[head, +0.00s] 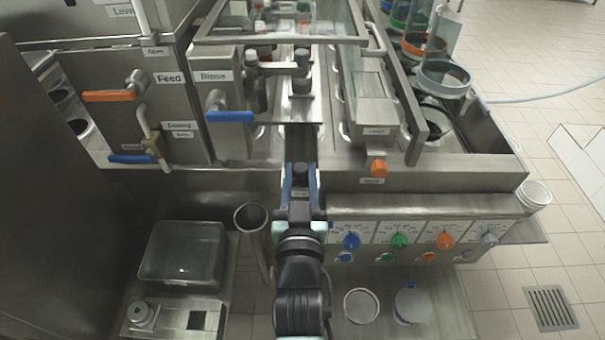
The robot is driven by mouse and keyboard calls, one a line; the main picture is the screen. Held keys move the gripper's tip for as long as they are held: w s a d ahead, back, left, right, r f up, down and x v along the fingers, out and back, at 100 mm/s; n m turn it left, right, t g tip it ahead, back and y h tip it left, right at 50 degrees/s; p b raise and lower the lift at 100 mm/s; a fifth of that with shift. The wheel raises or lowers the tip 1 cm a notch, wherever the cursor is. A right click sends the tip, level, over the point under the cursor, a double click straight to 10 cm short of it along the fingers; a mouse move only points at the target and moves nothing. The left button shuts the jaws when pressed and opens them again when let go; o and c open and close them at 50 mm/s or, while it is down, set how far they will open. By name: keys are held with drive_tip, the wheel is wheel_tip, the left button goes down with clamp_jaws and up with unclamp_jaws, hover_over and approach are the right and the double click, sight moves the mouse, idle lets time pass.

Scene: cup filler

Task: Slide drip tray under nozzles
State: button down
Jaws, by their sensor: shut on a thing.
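My gripper (301,172) reaches forward at the centre of the head view, its blue fingers shut on the near end of a narrow metal piece that I take to be the drip tray (300,145). The tray lies in line with the narrow gap between the left cabinet and the right-hand machine body. Its far part runs back under the metal frame, where its end is hidden. The nozzles cannot be told apart clearly; dark and grey-capped fittings (302,57) stand above the far end of the gap.
Blue (230,117) and orange (108,96) lever handles stick out on the left. An orange knob (378,168) and a dial panel (420,236) are close on the right. A steel tube (250,218) and a clear-lidded bin (184,253) stand lower left.

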drive_tip(key=shift+d, duration=0.4)
drive_tip(key=c, duration=0.5)
unclamp_jaws()
drive_tip(key=shift+d, duration=0.1)
drive_tip(key=shift+c, duration=0.2)
drive_tip(key=shift+a, duration=0.2)
drive_tip(key=s+b, duration=0.1)
drive_tip(key=s, duration=1.2)
